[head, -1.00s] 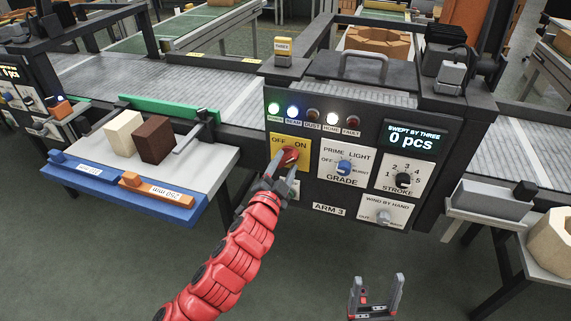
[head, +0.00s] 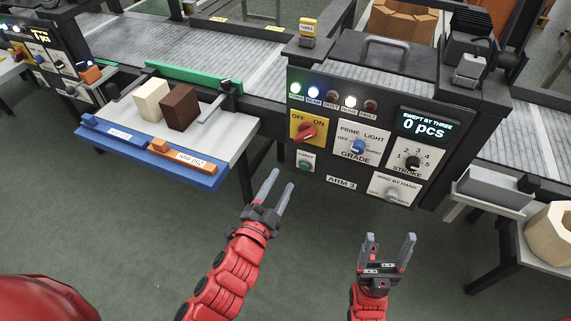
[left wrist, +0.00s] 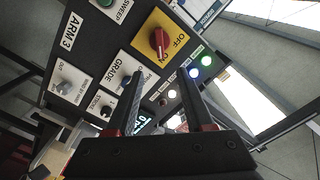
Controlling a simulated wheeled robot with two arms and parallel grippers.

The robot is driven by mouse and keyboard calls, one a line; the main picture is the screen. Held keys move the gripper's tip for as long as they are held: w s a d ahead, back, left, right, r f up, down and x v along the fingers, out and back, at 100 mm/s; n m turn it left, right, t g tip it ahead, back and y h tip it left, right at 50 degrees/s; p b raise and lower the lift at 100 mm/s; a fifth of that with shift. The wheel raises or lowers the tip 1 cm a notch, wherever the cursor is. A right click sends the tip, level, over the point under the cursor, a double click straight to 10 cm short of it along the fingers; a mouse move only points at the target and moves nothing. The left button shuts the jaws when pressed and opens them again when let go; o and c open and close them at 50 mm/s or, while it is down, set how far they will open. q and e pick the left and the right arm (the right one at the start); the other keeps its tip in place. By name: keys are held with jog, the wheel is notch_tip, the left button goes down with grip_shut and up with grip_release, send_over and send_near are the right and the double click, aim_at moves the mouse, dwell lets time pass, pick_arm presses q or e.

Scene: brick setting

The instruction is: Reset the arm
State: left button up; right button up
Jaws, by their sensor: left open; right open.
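The ARM 3 control panel (head: 340,181) faces me. Its red switch (head: 305,132) sits on a yellow plate marked OFF and ON, its handle slanting toward ON; it also shows in the left wrist view (left wrist: 159,42). A green button (head: 305,166) is below it, labelled SWEEP in the left wrist view. The display (head: 423,127) reads 0 pcs. The POWER, BEAM and HOME lamps are lit; DUST and FAULT look dark. My left gripper (head: 281,178) is open and empty, below and in front of the panel, apart from it. My right gripper (head: 390,240) is open and empty, lower right.
A blue-edged side table (head: 215,153) at left bears a cream block (head: 151,100) and a dark brown block (head: 180,108). A grey conveyor (head: 240,55) runs behind. A tan hollow block (head: 550,235) stands at right. The floor before the panel is clear.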

pick_arm(q)
jog(key=shift+s+a, duration=0.15)
jog(key=shift+s, duration=0.45)
